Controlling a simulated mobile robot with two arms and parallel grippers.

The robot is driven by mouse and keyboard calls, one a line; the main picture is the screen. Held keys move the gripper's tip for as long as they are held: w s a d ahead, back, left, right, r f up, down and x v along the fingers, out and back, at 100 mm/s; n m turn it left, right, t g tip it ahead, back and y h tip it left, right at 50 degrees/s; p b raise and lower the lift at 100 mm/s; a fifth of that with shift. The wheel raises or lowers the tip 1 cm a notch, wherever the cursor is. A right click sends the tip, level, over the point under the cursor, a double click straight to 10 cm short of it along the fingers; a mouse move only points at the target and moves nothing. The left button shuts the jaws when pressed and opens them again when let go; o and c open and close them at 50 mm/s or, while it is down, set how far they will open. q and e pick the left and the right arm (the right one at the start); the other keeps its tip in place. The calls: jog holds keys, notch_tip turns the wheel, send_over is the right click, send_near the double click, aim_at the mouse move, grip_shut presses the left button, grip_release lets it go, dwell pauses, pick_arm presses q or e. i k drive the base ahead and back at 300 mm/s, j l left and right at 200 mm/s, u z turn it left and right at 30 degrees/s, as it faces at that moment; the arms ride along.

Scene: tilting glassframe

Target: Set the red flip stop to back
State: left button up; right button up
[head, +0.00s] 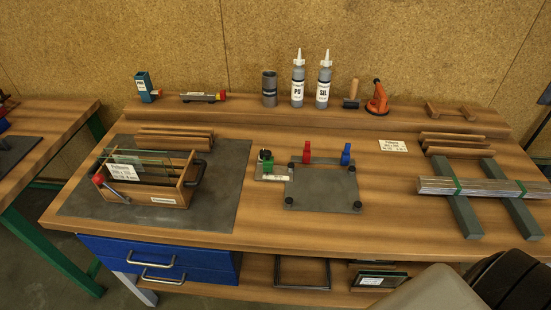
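The red flip stop (307,152) stands upright at the back edge of a dark grey square plate (325,185) on the workbench. A blue flip stop (346,155) also stands upright on the same edge, to its right. A small green-topped device (267,164) sits at the plate's back left corner. The stops are too small to tell exactly which way each is flipped.
A wooden glass carrier (172,197) stands on a grey mat (215,215) at left. Metal strips (480,187) lie across two dark bars at right. Bottles (298,82) and tools line the back ledge. The bench is clear in front of the plate.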

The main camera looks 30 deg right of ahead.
aim_at(306, 153)
jog(key=i+l+z, duration=0.15)
jog(key=z, duration=0.2)
jog(key=i+l+z, duration=0.15)
jog(key=z, duration=0.15)
